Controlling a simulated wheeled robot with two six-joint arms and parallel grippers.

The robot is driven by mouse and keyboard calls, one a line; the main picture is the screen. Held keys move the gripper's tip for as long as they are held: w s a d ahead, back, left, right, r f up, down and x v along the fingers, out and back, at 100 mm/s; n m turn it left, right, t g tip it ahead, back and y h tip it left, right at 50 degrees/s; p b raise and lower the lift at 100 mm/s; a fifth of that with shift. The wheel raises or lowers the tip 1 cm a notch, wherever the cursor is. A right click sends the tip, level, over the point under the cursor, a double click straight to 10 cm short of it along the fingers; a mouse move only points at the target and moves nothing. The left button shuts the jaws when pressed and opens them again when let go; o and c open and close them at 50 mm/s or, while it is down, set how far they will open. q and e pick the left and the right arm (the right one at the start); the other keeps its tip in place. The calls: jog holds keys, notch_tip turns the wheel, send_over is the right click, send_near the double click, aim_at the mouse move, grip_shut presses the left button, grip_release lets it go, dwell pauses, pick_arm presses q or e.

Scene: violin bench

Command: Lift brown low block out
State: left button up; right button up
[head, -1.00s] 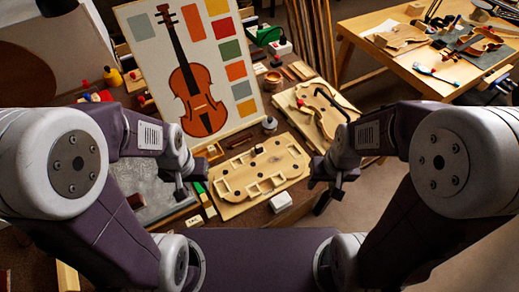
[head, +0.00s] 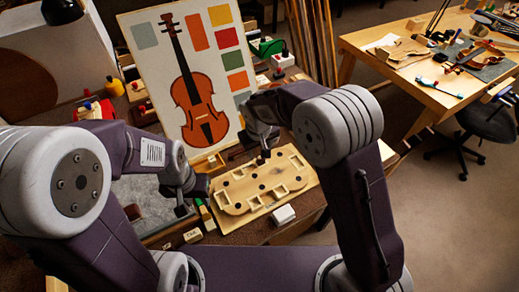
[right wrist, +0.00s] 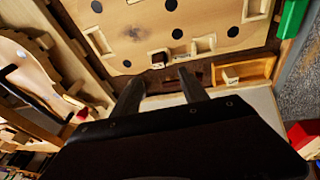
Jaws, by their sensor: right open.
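A small dark brown block (right wrist: 159,60) sits at the edge of the light wooden board in the right wrist view. I take it for the brown low block; in the head view I cannot make it out by my right gripper. My right gripper (right wrist: 160,82) is open, its two fingers apart and empty just short of the block. In the head view my right gripper (head: 264,156) is over the far edge of the wooden board (head: 245,205). My left gripper (head: 183,207) hangs left of the board, its jaws too unclear to judge.
The violin chart (head: 150,70) stands upright behind the board, close to my right gripper. A white block (head: 283,215) lies at the board's near edge. A small wooden tray (right wrist: 255,70) and a green block (right wrist: 292,18) show in the right wrist view.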

aim_at(261, 160)
jog(key=x, duration=0.9)
jog(key=shift+r, duration=0.1)
grip_shut()
dwell(0.4)
